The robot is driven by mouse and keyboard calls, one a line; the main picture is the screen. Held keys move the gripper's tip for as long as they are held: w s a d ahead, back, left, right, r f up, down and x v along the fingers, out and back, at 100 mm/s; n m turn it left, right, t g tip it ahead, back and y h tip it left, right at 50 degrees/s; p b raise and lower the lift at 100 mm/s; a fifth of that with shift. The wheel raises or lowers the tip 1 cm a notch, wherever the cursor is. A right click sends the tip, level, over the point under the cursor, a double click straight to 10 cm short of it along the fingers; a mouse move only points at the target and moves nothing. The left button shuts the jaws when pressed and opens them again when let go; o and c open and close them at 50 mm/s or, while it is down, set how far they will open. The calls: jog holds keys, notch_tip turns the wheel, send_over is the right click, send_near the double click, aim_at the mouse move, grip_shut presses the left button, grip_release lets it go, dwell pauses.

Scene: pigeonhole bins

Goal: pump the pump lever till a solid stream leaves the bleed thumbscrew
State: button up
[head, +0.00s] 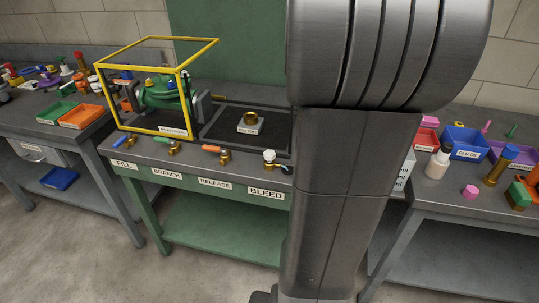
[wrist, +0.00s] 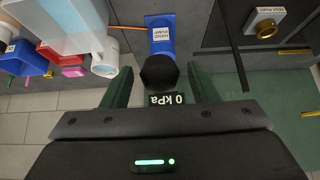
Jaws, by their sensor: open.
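In the wrist view my gripper (wrist: 159,78) is open, with one dark green finger on each side of a black knob (wrist: 159,73). The knob looks like the top of the pump lever; the rest of the lever is hidden below it. Gaps show between the knob and both fingers. The blue hand pump (wrist: 161,35) is just beyond it. A gauge readout (wrist: 165,99) shows 0 kPa, upside down. In the head view the bleed thumbscrew (head: 270,157) is a pale knob above the BLEED label (head: 265,193). No stream is visible there. My arm hides the pump in that view.
A yellow-framed guard (head: 156,85) surrounds a green valve on the bench. A brass test port (head: 249,121) stands right of it; it also shows in the wrist view (wrist: 265,28). A translucent container (wrist: 70,25) stands left of the pump. Side benches hold bins and loose parts.

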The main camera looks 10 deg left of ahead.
jog(key=p+v, duration=0.3)
jog(key=v, duration=0.3)
jog(key=shift+s, duration=0.1)
dwell(0.3)
jog(key=v, duration=1.3)
jog(key=shift+r+b, duration=0.3)
jog(key=shift+b, duration=0.1)
